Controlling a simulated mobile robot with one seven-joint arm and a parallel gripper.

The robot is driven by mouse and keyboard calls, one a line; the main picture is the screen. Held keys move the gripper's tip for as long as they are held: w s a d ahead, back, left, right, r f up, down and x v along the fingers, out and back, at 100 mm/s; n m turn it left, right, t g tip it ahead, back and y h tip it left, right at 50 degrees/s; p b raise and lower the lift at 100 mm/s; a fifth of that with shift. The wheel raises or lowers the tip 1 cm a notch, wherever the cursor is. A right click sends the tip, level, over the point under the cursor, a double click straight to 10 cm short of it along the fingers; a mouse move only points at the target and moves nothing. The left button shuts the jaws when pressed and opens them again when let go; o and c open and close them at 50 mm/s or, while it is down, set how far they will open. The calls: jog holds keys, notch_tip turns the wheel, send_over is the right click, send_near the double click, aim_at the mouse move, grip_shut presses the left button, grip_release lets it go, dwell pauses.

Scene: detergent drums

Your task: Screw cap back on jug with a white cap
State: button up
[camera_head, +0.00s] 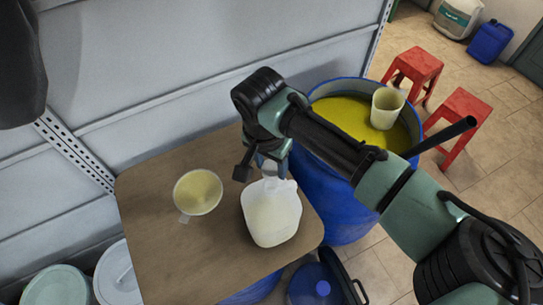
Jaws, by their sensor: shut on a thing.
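A translucent whitish jug (272,217) stands on the brown tabletop, right of its middle, with its neck toward my gripper. My gripper (258,173) points down over the neck and is shut on the white cap (270,170), of which only a small part shows between the fingers. The cap is at the jug's mouth. The fingers and wrist hide much of the cap and neck, so I cannot tell how the cap sits on the thread.
A pale cup with a handle (198,191) sits left of the jug on the brown tabletop (160,250). A blue drum of yellow liquid (345,108), with a beaker (387,108) in it, stands behind right. Red stools (416,68) are farther right. The front left tabletop is clear.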

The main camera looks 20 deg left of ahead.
jog(key=shift+f+b, duration=1.65)
jog(key=shift+f, duration=0.1)
jog(key=shift+a+f, duration=0.1)
jog(key=shift+f, duration=0.65)
jog(key=shift+f, duration=1.3)
dwell(1.5)
jog(key=shift+s+r, duration=0.1)
jog(key=shift+m+p, duration=0.65)
jog(key=shift+m, duration=0.05)
jog(key=shift+a+m+h+p, duration=0.1)
jog(key=shift+m+h+p, duration=0.2)
jog(key=shift+m+p, duration=1.35)
jog(key=shift+m, duration=0.55)
